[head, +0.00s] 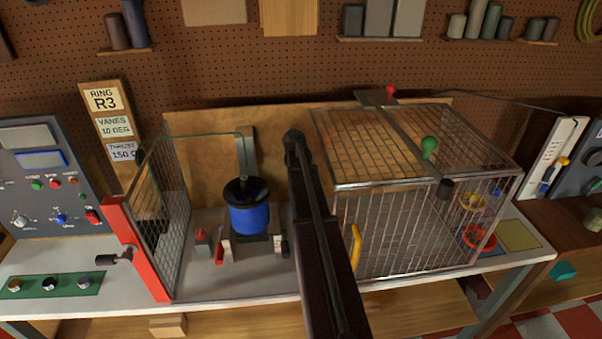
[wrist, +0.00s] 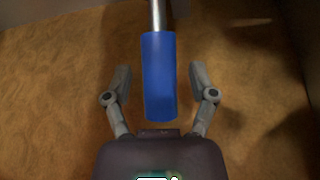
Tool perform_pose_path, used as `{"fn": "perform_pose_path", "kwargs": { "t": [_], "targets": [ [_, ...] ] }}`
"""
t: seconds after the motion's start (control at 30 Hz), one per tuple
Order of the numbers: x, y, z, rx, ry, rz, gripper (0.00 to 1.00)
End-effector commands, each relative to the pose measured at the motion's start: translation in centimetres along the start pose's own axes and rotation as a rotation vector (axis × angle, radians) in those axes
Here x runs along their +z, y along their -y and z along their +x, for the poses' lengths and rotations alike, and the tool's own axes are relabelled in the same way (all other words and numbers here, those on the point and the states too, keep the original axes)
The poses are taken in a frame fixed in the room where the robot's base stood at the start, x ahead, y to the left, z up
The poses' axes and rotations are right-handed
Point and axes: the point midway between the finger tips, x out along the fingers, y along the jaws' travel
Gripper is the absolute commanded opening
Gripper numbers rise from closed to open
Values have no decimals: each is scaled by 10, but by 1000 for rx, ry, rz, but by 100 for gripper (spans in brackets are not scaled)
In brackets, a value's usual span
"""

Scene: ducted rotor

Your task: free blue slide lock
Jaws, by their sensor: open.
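In the wrist view a blue cylindrical grip (wrist: 159,80) on a metal rod (wrist: 158,14) fits the blue slide lock. My gripper (wrist: 160,70) is open, with one finger on each side of the grip. A gap shows between each finger and the grip, and the palm is just below its near end. In the head view my dark arm rises through the middle, and I cannot make out the gripper or the blue grip there.
A wire cage (head: 400,235) stands right of my arm, with a green knob (head: 429,146) on top. A blue drum (head: 250,217) stands to the left, beside an open red-edged mesh door (head: 133,250). A plywood panel (head: 205,140) stands behind.

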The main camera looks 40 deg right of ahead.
Motion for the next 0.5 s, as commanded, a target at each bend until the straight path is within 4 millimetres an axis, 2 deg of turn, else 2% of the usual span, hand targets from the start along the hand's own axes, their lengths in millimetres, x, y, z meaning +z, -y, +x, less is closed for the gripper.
{"fn": "perform_pose_path", "kwargs": {
  "t": [0.2, 0.23, 0.47, 0.5],
  "targets": [
    [0, 0, 0, 0, 0, 0, 73],
    [0, 0, 0, 0, 0, 0, 70],
    [0, 0, 0, 0, 0, 0, 2],
    [0, 0, 0, 0, 0, 0, 0]
  ]
}}
